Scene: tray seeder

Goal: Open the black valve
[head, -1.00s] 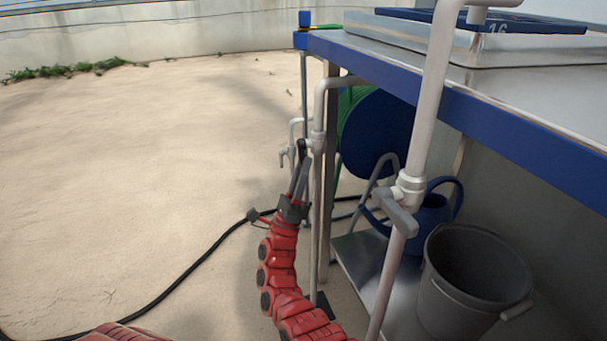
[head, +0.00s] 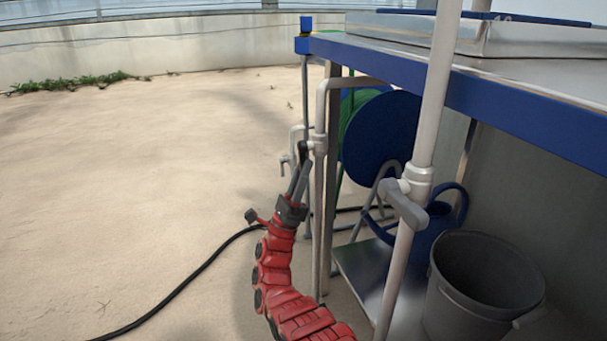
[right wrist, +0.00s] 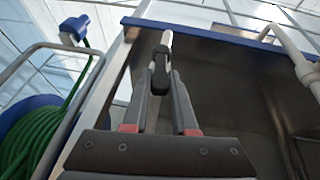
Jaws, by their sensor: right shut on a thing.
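The black valve (head: 302,150) is a small dark handle on a white pipe beside the table's leg. My right gripper (head: 300,168) reaches up to it from below, with its fingertips at the handle. In the right wrist view, the black valve handle (right wrist: 161,78) stands between the two fingertips of my right gripper (right wrist: 163,92), which is shut on it. The fingers hide part of the handle in the head view. My left gripper is not in view.
A nearer white pipe has a grey valve (head: 405,203). A blue-edged table (head: 500,105) stands at right. A hose reel (head: 382,138), blue watering can (head: 435,225) and grey bucket (head: 485,290) are underneath. A black hose (head: 190,275) crosses open ground at left.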

